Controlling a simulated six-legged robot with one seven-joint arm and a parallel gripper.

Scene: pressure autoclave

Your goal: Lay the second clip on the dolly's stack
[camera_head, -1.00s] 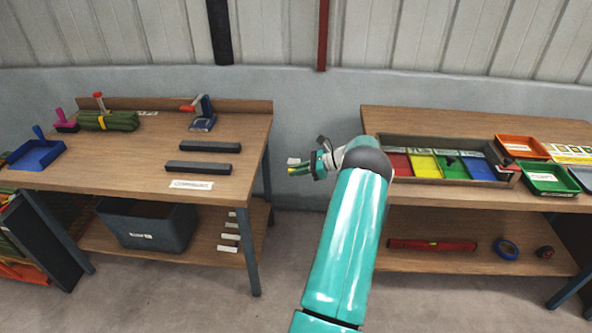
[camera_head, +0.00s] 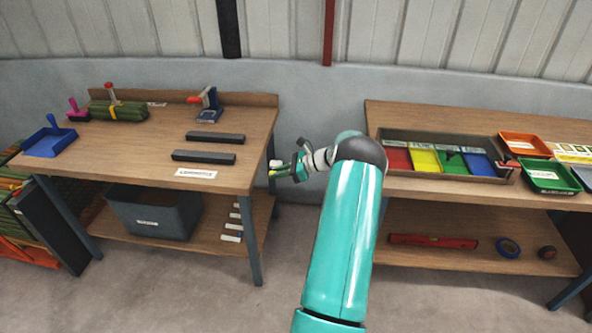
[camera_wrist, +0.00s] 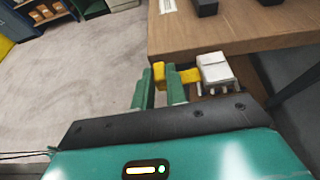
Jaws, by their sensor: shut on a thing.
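My gripper (camera_head: 280,170) is at the right end of the left workbench, at about tabletop height in the head view. In the wrist view its green fingers (camera_wrist: 164,90) are shut on a clip with a yellow part (camera_wrist: 187,76) and a white block (camera_wrist: 215,69). The white block sticks out to the right of the fingers, near the bench edge; I cannot tell whether it touches. A dark green stack (camera_head: 10,218) above an orange base (camera_head: 22,252), which looks like the dolly, is cut off at the left picture edge, far from my gripper.
The left workbench (camera_head: 150,160) carries a green bundle (camera_head: 118,110), a blue tray (camera_head: 49,142) and two dark bars (camera_head: 204,156). A grey bin (camera_head: 155,215) stands on its lower shelf. The right workbench (camera_head: 440,190) holds coloured trays. Bare floor (camera_head: 190,290) lies in front.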

